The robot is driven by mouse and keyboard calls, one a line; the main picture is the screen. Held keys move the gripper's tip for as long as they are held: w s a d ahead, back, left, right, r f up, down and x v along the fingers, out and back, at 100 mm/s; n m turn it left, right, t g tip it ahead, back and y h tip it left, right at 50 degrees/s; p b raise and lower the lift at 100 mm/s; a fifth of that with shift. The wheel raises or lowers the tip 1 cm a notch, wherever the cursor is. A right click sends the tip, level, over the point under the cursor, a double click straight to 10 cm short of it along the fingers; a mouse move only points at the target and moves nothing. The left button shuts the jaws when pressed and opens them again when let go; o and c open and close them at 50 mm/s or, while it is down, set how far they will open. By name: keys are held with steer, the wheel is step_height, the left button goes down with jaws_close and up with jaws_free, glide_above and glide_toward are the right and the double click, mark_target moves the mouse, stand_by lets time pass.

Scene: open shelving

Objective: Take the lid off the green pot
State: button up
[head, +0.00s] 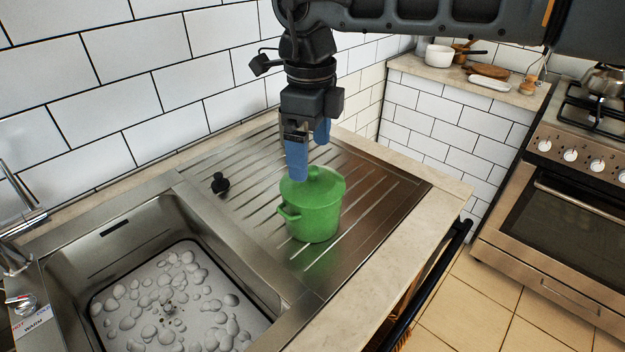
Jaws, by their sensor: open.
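The green pot (315,222) stands upright on the ribbed steel drainboard (375,192), right of the sink. Its green lid (328,186) sits on top, with a round knob (314,173) in the middle. A side handle (288,213) points to the left. My gripper (308,155) points down with two blue fingers, at the lid's back left edge in the picture. The fingers are apart and hold nothing. The front finger overlaps part of the lid in view, and I cannot tell whether it touches.
A steel sink basin (190,222) with pebbles on its bottom is at the left. A small black plug (220,183) lies on the drainboard. A tiled wall stands close behind. The drainboard right of the pot is clear. A stove (560,200) is at the far right.

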mark_target(313, 168)
step_height(313, 168, down, 5)
steer(key=shift+d+r+p, duration=0.1)
steer(key=shift+d+p, duration=0.05)
steer(key=shift+p, duration=0.35)
steer(key=c, duration=1.1)
